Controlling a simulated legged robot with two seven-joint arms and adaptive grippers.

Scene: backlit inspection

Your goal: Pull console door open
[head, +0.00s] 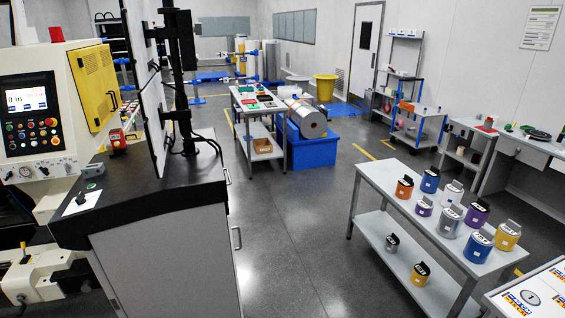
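The console (205,183) stands at the lower left, with a black top and a grey cabinet body below. A grey panel (165,268) forms its near side, and a small metal bar handle (237,238) sticks out at its right edge. The right-hand face carrying that handle is seen almost edge-on. I see no open gap at the door, but its seam is hard to make out at this angle. The lower part of the console is cut off by the frame. Neither of my grippers is in view.
A white two-level table (385,185) with several coloured canisters stands at the right. A blue bin (310,152) stands farther back.

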